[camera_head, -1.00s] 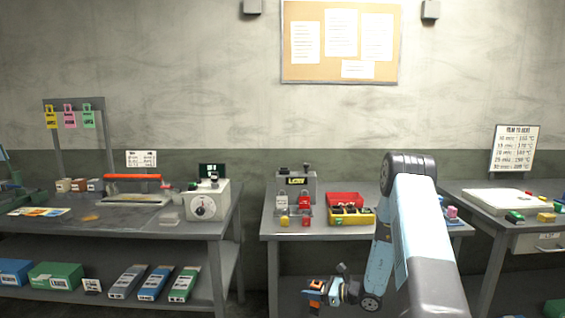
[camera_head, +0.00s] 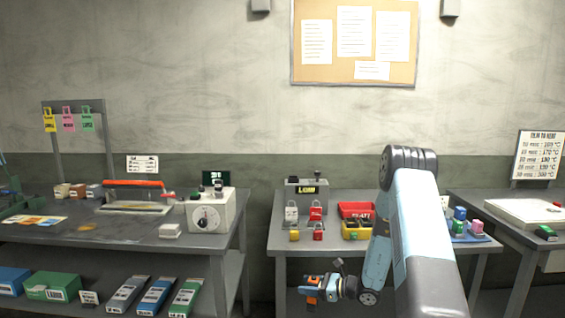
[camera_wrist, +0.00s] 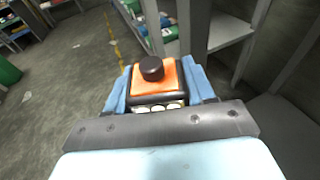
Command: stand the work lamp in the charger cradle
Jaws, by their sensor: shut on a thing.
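The work lamp looks to be the orange and black block with a dark round knob (camera_wrist: 168,74) in the wrist view. My gripper (camera_wrist: 160,92) is shut on it, with a blue finger on each side. In the head view my gripper (camera_head: 318,289) holds the orange lamp (camera_head: 311,288) low, in front of the middle bench and below its top. I cannot clearly make out the charger cradle.
Small padlock-like pieces (camera_head: 291,214) stand before the grey box. A red bin (camera_head: 356,210) and a yellow tray (camera_head: 346,231) sit right of it. The left bench (camera_head: 120,232) carries a white dial timer (camera_head: 210,212). A gap separates the left and middle benches.

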